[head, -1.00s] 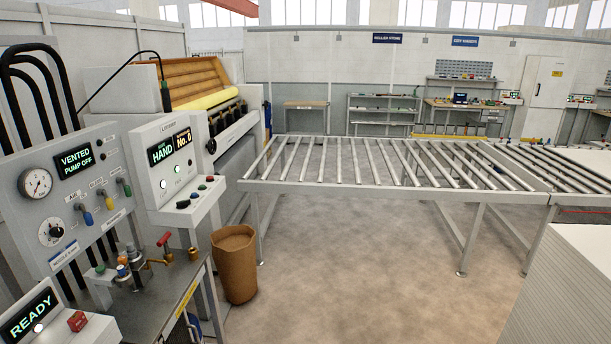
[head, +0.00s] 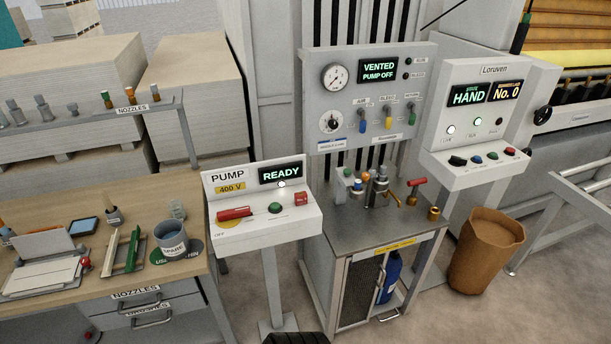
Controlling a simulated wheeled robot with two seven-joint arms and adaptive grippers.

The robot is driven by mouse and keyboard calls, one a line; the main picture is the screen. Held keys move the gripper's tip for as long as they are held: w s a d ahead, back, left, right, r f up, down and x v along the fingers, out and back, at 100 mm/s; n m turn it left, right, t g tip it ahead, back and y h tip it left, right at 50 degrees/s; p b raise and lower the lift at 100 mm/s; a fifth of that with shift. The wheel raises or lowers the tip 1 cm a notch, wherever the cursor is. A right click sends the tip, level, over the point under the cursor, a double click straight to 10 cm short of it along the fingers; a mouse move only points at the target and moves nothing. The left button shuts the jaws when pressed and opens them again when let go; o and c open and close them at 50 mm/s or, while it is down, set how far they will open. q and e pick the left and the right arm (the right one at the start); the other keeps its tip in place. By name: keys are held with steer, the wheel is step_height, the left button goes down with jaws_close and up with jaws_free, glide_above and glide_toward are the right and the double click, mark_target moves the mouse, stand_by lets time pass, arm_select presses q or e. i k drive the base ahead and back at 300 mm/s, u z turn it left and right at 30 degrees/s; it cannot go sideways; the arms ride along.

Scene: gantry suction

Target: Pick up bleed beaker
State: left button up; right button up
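No label marks the bleed beaker. A small clear glass vessel (head: 177,209) stands upright near the back right of the wooden workbench, behind a grey-blue pot labelled SPARE (head: 172,238); it looks most like a beaker. A small brass cup (head: 433,213) stands at the right of the metal pump stand (head: 372,243), beside a red-handled valve (head: 416,187). Neither of my grippers is in view.
The wooden workbench (head: 48,195) holds a tablet (head: 83,226), a green-edged rack (head: 125,250) and papers. The pump switch box (head: 262,217) stands between bench and pump stand. A brown bin (head: 486,250) stands right of the stand, with floor around it.

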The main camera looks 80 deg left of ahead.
mark_target(177, 211)
steer(key=u, duration=4.05)
